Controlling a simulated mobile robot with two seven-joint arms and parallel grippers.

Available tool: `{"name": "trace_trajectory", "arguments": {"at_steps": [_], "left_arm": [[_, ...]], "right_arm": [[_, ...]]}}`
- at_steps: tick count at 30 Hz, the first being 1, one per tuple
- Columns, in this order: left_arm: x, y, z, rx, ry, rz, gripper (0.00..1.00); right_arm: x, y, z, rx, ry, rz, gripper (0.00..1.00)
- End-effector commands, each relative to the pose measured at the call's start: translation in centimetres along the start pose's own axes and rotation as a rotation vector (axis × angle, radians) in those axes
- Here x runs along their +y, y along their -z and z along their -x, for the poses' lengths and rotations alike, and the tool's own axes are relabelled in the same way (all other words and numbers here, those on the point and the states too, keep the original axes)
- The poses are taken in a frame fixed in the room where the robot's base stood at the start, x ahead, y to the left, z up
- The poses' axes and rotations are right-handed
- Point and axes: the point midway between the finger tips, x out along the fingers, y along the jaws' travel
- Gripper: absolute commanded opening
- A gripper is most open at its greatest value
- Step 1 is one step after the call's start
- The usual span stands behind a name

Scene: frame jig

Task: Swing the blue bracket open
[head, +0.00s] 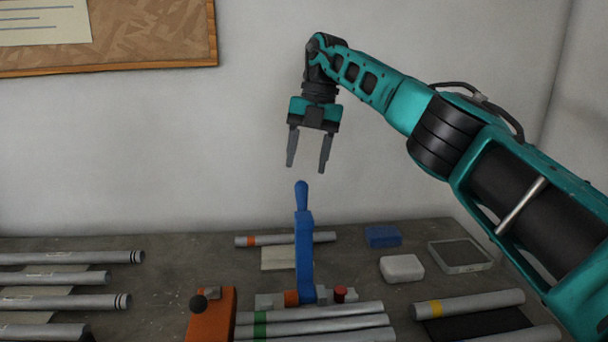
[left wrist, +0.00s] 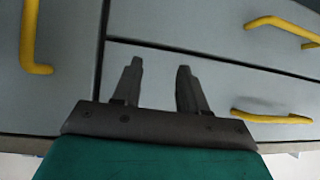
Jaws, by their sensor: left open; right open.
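The blue bracket (head: 304,245) stands upright on the bench in the head view, with a rounded grip at its top and its foot beside grey and orange blocks. My right gripper (head: 307,170) is open and empty, pointing down just above the bracket's top, apart from it. My left gripper (left wrist: 157,80) shows only in the left wrist view, open and empty, in front of grey drawer fronts.
An orange block with a black knob (head: 212,312) stands left of the bracket. Silver tubes (head: 318,322) lie in front; more tubes (head: 65,301) lie at left. A white block (head: 401,268) and blue block (head: 382,236) lie right. Yellow drawer handles (left wrist: 272,117) stick out near my left gripper.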

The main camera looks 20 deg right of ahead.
Motion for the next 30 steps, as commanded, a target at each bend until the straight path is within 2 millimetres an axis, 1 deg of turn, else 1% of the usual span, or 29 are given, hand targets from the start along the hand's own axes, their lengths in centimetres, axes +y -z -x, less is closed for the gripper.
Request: {"name": "trace_trajectory", "arguments": {"at_steps": [4,9,25,30], "left_arm": [[0.0,0.0,0.0,0.000,0.000,0.000,0.43],[0.0,0.0,0.0,0.000,0.000,0.000,0.43],[0.0,0.0,0.0,0.000,0.000,0.000,0.43],[0.0,0.3,-0.1,0.007,0.000,-0.001,0.43]], "right_arm": [[0.0,0.0,1.1,-0.001,0.001,0.000,0.54],[0.0,0.0,1.8,0.001,0.001,0.000,0.54],[-0.1,0.0,1.8,0.001,0.001,0.000,0.54],[0.0,0.0,1.8,0.001,0.001,0.000,0.54]]}}
